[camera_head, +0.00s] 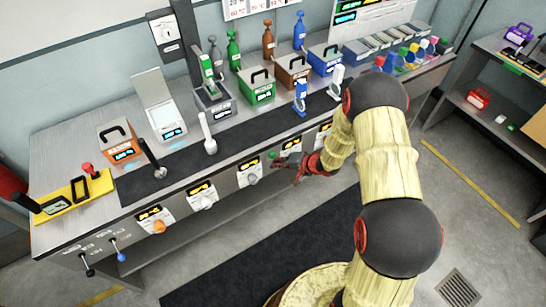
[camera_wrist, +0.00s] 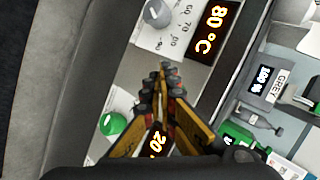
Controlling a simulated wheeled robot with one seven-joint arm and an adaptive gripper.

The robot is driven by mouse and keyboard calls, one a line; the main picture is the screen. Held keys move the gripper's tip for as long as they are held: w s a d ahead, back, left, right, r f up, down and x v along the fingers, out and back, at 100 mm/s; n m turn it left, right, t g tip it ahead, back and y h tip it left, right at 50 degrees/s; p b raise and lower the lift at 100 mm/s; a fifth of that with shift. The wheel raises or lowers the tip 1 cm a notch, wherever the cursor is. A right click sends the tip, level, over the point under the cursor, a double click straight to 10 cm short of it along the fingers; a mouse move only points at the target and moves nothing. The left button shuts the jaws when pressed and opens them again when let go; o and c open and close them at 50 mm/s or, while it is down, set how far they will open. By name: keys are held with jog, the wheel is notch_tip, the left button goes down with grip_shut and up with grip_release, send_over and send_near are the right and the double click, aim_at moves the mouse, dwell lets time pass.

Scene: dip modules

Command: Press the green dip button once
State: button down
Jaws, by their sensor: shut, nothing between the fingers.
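A round green knob or button (camera_head: 272,155) is on the front face of the bench, below an orange-lit display. In the wrist view it shows as a green round top (camera_wrist: 113,124) on a white panel, left of my fingers. I cannot read a label that marks it as the dip button. My gripper (camera_head: 284,163) is in front of the bench face, close to the green knob. The gripper in the wrist view (camera_wrist: 160,72) has its fingertips together, with nothing between them. It overlaps a display reading 20, partly hidden. I see no clear contact with the knob.
A grey knob (camera_wrist: 158,12) sits on the neighbouring panel with an 80 °C display (camera_wrist: 211,28). An orange knob (camera_head: 159,226) is farther left. A green box (camera_head: 258,87) and several levers stand on the bench top.

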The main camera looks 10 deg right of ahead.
jog(key=shift+w+r+p, duration=0.1)
jog(key=shift+w+p, duration=0.1)
jog(key=shift+p, duration=0.2)
jog(key=shift+w+a, duration=0.1)
jog(key=shift+w, duration=0.1)
jog(key=shift+w+a+p, duration=0.2)
jog(key=shift+w+p, duration=0.25)
jog(key=shift+w, duration=0.15)
dwell(1.1)
jog(key=shift+s, duration=0.1)
jog(key=shift+s+d+p, duration=0.35)
jog(key=shift+s+p, duration=0.2)
jog(key=shift+s, duration=0.45)
jog(key=s, duration=0.1)
jog(key=s+d+p, duration=0.1)
jog(key=s, duration=0.1)
jog(key=s+p, duration=0.1)
jog(key=shift+s+d, duration=0.25)
dwell(0.8)
